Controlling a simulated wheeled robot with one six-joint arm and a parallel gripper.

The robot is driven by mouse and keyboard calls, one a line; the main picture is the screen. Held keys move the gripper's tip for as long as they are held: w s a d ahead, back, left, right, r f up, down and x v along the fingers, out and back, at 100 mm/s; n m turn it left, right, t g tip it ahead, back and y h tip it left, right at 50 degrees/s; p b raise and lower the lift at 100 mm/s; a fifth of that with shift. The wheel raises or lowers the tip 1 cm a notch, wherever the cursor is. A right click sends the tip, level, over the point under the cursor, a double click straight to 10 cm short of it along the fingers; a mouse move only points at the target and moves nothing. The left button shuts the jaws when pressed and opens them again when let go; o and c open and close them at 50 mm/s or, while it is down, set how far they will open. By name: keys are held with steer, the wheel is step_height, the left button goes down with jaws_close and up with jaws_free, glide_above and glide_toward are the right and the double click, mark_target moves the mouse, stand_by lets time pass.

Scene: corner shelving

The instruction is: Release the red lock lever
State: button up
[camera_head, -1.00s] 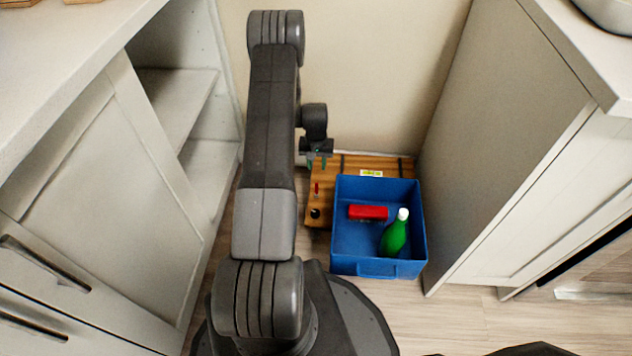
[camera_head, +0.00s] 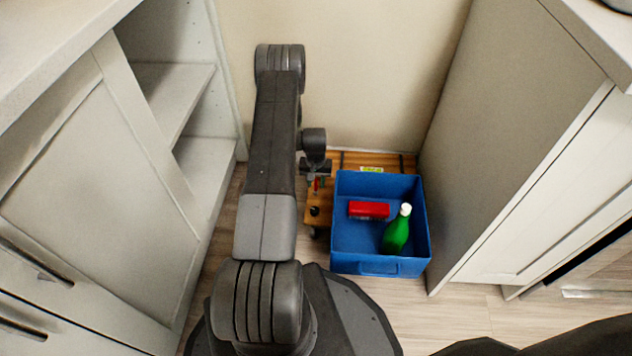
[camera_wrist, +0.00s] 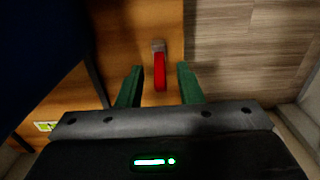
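The red lock lever (camera_wrist: 160,72) sits on a grey mount near the edge of the wooden board (camera_wrist: 134,38) in the wrist view. A small part of the lever (camera_head: 317,184) shows in the head view, just below my gripper (camera_head: 314,177). In the wrist view my gripper (camera_wrist: 159,84) is open, with its two green fingers apart. The lever lies between the finger lines, and no finger visibly touches it. The exact height of the fingers above the lever is hard to tell.
A blue bin (camera_head: 378,268) stands on the board and holds a red block (camera_head: 369,209) and a green bottle (camera_head: 397,232). Cabinets rise close on the left (camera_head: 110,190) and right (camera_head: 510,150), with a wall behind. Bare floor (camera_wrist: 240,50) lies beside the board.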

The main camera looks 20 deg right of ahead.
jaws_close()
steer(key=shift+w+d+f+g+y+b, duration=0.15)
steer(key=shift+w+f+g+y+b, duration=0.15)
steer(key=shift+g+b, duration=0.5)
steer(key=shift+w+b, duration=0.15)
steer(key=shift+b, duration=0.45)
steer(key=shift+r, duration=0.1)
jaws_free()
step_height(320, 180, up, 14)
steer(key=w+d+p, duration=0.1)
steer(key=w+p, duration=0.1)
steer(key=p, duration=0.2)
steer(key=shift+w+p, duration=0.2)
steer(key=shift+p, duration=0.15)
steer(key=shift+f, duration=0.25)
